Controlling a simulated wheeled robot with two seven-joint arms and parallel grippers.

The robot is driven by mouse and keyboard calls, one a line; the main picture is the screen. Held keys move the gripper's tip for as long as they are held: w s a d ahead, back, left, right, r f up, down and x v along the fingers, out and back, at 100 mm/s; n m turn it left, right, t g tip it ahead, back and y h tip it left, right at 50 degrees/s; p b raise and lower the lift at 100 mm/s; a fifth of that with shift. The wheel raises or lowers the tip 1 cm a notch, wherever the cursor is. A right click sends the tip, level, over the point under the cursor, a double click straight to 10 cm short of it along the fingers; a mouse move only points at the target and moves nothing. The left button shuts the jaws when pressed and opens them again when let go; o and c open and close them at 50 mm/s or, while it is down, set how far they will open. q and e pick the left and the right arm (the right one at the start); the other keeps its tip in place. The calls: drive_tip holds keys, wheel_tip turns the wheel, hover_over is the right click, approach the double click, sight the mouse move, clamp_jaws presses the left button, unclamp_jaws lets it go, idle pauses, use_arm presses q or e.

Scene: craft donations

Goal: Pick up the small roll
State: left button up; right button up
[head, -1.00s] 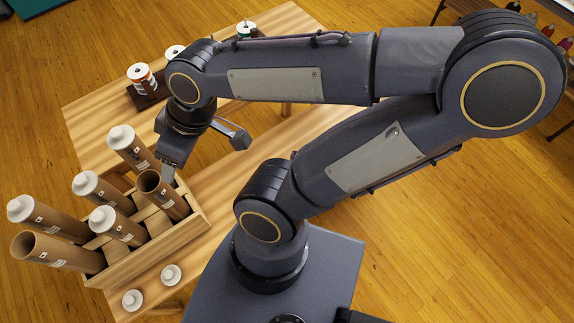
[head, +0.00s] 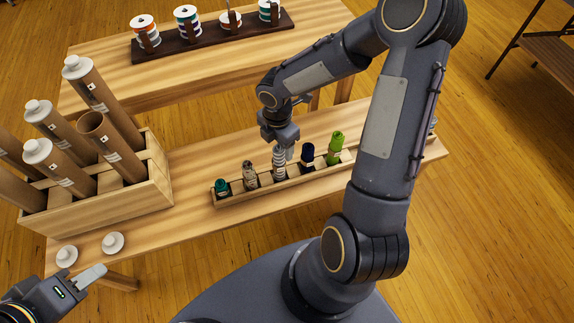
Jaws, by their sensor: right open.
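A long, narrow wooden tray (head: 236,199) holds several small upright pieces in a row: a teal one (head: 221,186), a grey speckled one (head: 249,176), a black-and-white striped one (head: 279,166), a navy one (head: 307,155) and a bright green one (head: 336,147). I cannot tell which is the small roll. My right gripper (head: 284,150) points down at the top of the striped piece with its jaws open; whether it touches is unclear. My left gripper (head: 92,276) is partly in view at the lower left, apart from everything; its jaw opening is not clear.
A wooden crate (head: 140,195) with several cardboard tubes, one visibly uncapped (head: 112,148), stands at the left. Two white caps (head: 112,243) lie on the table before it. A dark rack (head: 214,42) with several spools stands on the table behind. Bare tabletop lies between crate and tray.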

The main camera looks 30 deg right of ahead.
sight(279, 163)
drive_tip(key=f, duration=0.2)
drive_tip(key=f+b, duration=0.1)
drive_tip(key=f, duration=0.2)
drive_tip(key=shift+s+a+f+b, duration=0.15)
drive_tip(key=shift+a+f+b, duration=0.05)
drive_tip(key=shift+f+b, duration=0.15)
drive_tip(key=c, duration=1.1)
drive_tip(key=shift+o, duration=0.2)
drive_tip(key=shift+r, duration=0.1)
drive_tip(key=shift+r, duration=0.1)
